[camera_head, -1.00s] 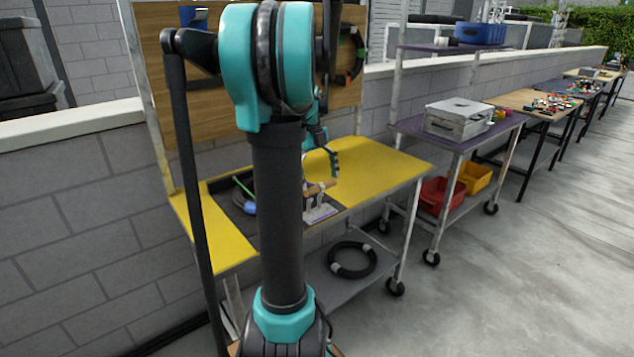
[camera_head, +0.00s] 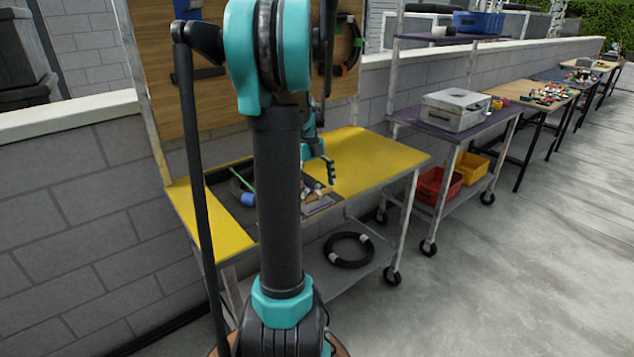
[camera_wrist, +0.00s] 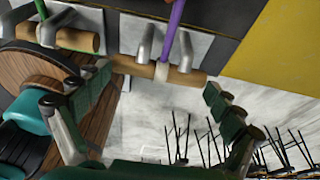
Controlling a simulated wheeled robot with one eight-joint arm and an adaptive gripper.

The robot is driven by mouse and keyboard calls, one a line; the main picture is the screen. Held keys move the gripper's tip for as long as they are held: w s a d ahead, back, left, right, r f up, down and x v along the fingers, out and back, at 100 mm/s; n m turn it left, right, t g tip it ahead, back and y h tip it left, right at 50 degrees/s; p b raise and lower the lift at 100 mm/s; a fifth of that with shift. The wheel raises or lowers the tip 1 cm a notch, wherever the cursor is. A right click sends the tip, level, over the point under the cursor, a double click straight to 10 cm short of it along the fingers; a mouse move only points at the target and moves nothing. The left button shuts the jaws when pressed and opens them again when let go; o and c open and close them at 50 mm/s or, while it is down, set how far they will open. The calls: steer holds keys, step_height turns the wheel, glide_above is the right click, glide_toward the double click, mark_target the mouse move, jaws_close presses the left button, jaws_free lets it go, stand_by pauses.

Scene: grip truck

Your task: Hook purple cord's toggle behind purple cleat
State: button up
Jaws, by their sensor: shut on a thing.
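In the wrist view my gripper (camera_wrist: 158,84) has its two fingers at either end of a wooden toggle (camera_wrist: 182,77), shut on it lengthwise. The purple cord (camera_wrist: 174,28) runs up from the toggle's light middle band, between two metal prongs of a cleat (camera_wrist: 145,40). The prong tips overlap the toggle in the picture; I cannot tell whether the toggle sits behind them or touches them. In the head view my gripper (camera_head: 326,170) is over the bench near the dark tray, partly hidden by my arm, and the toggle there is too small to judge.
A green cord (camera_wrist: 41,8) with another wooden toggle (camera_wrist: 78,39) is beside it on the left, at its own prongs. The yellow bench top (camera_head: 375,163) is clear on the right. A black hose ring (camera_head: 348,250) lies on the lower shelf. A wooden backboard (camera_head: 215,105) stands behind.

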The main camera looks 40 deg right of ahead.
steer(key=shift+f, duration=1.1)
stand_by(0.3)
steer(key=o, duration=0.8)
steer(key=shift+o, duration=0.2)
steer(key=v, duration=1.2)
